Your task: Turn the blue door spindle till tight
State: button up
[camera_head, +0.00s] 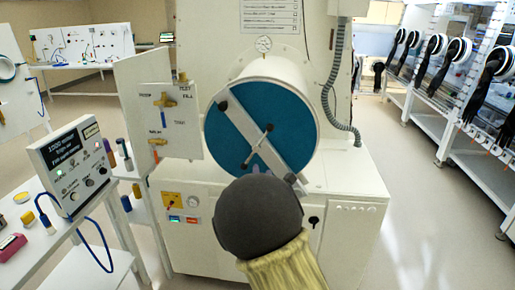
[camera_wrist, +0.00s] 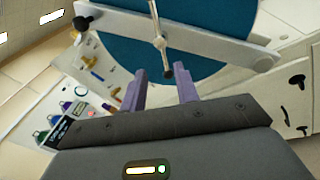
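The blue round door (camera_head: 225,145) closes the front of a white cylinder, with a pale diagonal bar (camera_head: 285,160) across it. The spindle (camera_head: 262,138) with a thin metal cross handle sits at the bar's middle. My gripper (camera_wrist: 162,72) is open, with two purple fingers apart. In the head view my dark wrist hides most of the gripper, below the door's lower edge.
A valve panel (camera_head: 165,115) stands close on the left, beside a bench with a control box (camera_head: 75,165). A ribbed hose (camera_head: 335,90) runs down on the right. Open floor (camera_head: 415,220) lies at right, before a row of gloveboxes.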

aim_at(257, 147)
jog(key=w+a+p, duration=0.1)
jog(key=w, duration=0.4)
jog(key=w+a+p, duration=0.1)
jog(key=w+p, duration=0.1)
jog(key=w, duration=0.4)
jog(key=w+a+p, duration=0.1)
jog(key=w+p, duration=0.1)
jog(key=w, duration=0.4)
jog(key=shift+a, duration=0.1)
jog(key=shift+c, duration=0.2)
grip_shut()
